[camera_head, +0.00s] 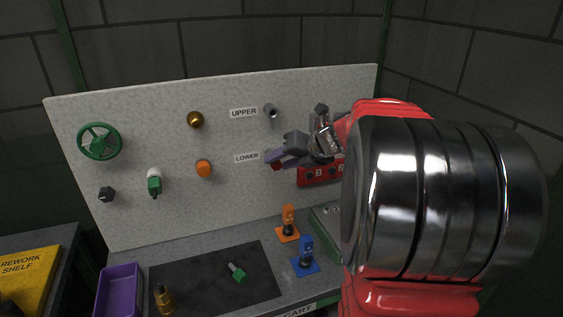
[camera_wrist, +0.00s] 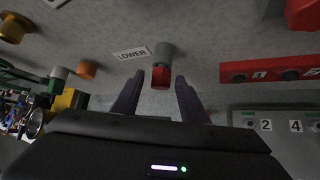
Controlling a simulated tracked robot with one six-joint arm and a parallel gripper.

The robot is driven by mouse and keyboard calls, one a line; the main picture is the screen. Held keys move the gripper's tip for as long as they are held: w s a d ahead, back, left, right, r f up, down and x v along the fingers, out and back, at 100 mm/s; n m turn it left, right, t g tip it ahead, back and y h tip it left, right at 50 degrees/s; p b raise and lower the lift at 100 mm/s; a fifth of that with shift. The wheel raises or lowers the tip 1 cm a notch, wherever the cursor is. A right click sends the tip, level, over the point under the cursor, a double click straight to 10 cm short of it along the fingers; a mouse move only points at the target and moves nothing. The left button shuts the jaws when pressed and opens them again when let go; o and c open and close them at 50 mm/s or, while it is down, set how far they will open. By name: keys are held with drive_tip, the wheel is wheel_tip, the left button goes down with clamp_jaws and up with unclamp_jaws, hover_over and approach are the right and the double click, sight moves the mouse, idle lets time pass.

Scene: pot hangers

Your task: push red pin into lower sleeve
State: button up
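The red pin (camera_wrist: 160,78) shows its red end in the wrist view, between my fingertips with a visible gap on each side. It lines up with the grey lower sleeve (camera_wrist: 166,52) beside the LOWER label (camera_wrist: 132,53); how deep it sits in the sleeve I cannot tell. My gripper (camera_wrist: 159,80) is open around the pin. In the head view my gripper (camera_head: 279,159) is at the board right of the LOWER label (camera_head: 247,157), with a bit of red pin (camera_head: 278,167) at its fingertips. My gripper hides the lower sleeve there.
The upper sleeve (camera_head: 271,111) is above. A red numbered block (camera_head: 318,174) is close to the right of my gripper. Orange (camera_head: 288,225) and blue (camera_head: 305,258) stands are on the bench below. A dark mat (camera_head: 205,278) holds a green-headed pin (camera_head: 237,272).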

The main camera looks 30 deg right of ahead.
drive_tip(key=shift+o, duration=0.2)
drive_tip(key=v, duration=1.3)
drive_tip(key=shift+s+r, duration=0.3)
drive_tip(key=shift+a, duration=0.1)
idle(0.5)
